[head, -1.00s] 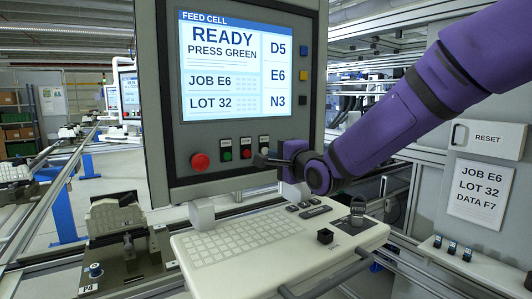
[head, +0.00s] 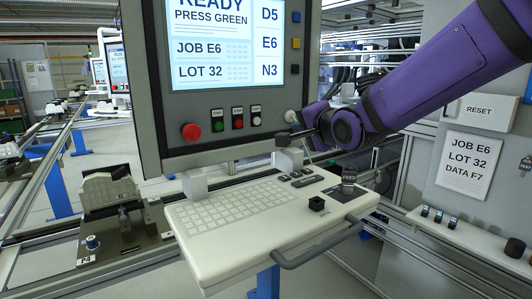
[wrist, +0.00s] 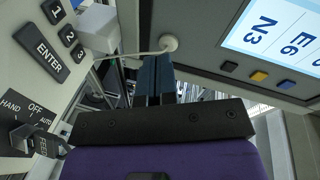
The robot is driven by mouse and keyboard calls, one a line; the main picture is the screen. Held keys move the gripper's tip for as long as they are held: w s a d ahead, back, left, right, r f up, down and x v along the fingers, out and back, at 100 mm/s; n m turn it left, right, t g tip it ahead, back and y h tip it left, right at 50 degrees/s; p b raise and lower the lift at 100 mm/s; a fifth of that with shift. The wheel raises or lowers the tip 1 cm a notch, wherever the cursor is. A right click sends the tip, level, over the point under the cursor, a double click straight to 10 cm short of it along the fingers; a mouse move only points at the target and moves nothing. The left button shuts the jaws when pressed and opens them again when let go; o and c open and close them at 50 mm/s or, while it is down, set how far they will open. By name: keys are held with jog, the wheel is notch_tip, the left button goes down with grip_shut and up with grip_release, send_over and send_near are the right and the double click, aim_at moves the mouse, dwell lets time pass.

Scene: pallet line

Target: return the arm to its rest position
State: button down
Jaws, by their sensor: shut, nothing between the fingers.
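My purple arm (head: 425,80) reaches in from the upper right. My gripper (head: 284,137) is shut and empty, in front of the lower right edge of the feed cell panel. In the wrist view the gripper's two dark fingers (wrist: 155,82) lie together, pointing at the panel edge near a round white fitting with a cable (wrist: 168,43). The fingertips appear apart from the panel's buttons, though the exact gap to the panel is hard to tell.
The panel screen (head: 225,48) reads PRESS GREEN. Below are red (head: 191,131), green (head: 218,125) and other buttons. A keyboard console (head: 250,225) with a key switch (head: 348,180) and front handle (head: 320,245) juts out under my arm. A RESET cabinet (head: 478,110) stands at right.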

jog(key=s+d+f+n+g+h, duration=0.1)
jog(key=s+d+n+g+h, duration=0.1)
jog(key=s+d, duration=0.5)
jog(key=s+d+f+n+g+h, duration=0.2)
jog(key=s+d+n+g, duration=0.2)
jog(key=s+d, duration=0.4)
jog(key=s+d+f+n+g+h, duration=0.2)
jog(key=s+d, duration=0.5)
jog(key=s, duration=1)
jog(key=shift+d+n+g+h, duration=0.25)
jog(key=shift+n+g+h, duration=0.15)
jog(key=shift+w, duration=0.1)
